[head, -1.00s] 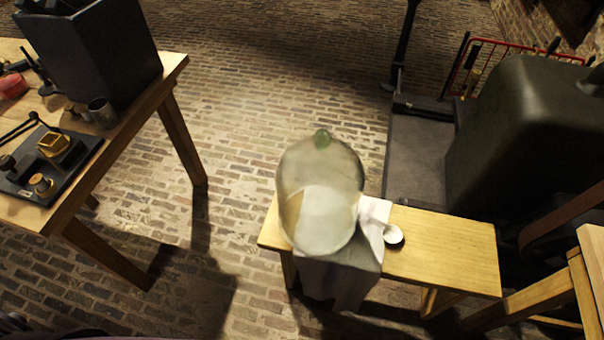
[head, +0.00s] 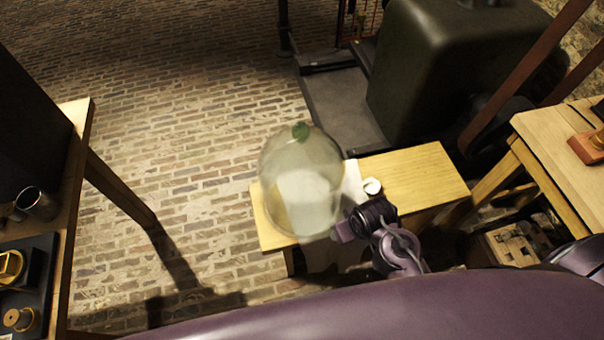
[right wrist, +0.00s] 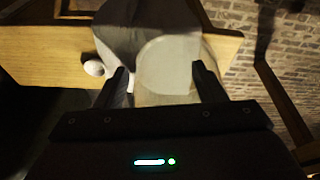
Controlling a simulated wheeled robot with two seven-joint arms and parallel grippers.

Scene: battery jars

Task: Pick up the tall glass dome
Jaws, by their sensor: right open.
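The tall glass dome (head: 301,165) is clear with a green knob on top. It stands on a low wooden bench (head: 425,175), over a pale cloth that hangs down the bench's front. My right gripper (head: 345,228) is beside the dome's lower right side in the head view. In the right wrist view the right gripper (right wrist: 162,80) is open, with its two fingers apart and part of the dome (right wrist: 168,65) showing between and beyond them. I cannot tell whether a finger touches the glass. My left gripper is not in view.
A small white round thing (head: 372,186) sits on the bench just right of the dome. A workbench (head: 80,150) with a metal cup (head: 36,203) is at the left. A dark green rounded machine (head: 440,70) stands behind. Another wooden table (head: 550,150) is at the right.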

